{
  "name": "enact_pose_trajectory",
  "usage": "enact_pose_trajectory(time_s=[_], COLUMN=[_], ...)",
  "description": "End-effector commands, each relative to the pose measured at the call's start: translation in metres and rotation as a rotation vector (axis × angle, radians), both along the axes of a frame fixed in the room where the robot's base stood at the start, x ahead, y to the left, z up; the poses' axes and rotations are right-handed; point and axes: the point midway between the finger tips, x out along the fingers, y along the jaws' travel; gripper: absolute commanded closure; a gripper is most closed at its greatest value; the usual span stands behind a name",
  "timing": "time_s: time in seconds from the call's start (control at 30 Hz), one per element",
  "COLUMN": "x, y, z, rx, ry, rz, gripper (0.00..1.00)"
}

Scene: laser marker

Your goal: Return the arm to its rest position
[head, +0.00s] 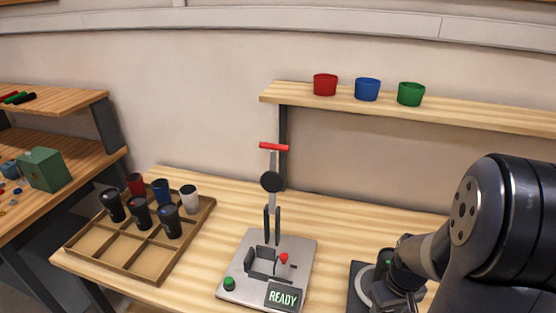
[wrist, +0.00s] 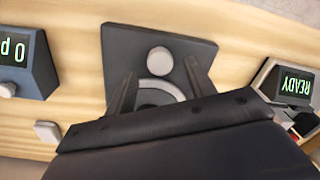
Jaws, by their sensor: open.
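My arm fills the right side of the head view, bent down over the table, with the wrist end (head: 402,278) low above a dark plate (head: 358,291). In the wrist view my gripper (wrist: 160,67) has its two fingers apart over the same dark plate (wrist: 120,42), which carries a pale round disc and a grey ring. In the head view the fingertips are hidden by the wrist.
A marking press (head: 236,290) with a red-handled lever reads READY, left of my arm. A wooden tray (head: 90,255) of several cups stands further left. A shelf (head: 470,115) holds red, blue and green cups.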

Motion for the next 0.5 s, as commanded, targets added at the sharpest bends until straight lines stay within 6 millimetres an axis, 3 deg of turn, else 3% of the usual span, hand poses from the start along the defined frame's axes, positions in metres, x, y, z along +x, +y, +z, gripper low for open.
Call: enact_pose_trajectory(time_s=[0.3,0.5], x=[0.001,0.001], y=[-0.002,-0.002], z=[0.053,0.071], rx=[-0.002,-0.001], ry=[-0.004,-0.002], rz=[-0.003,-0.003], gripper=[0.48,0.48])
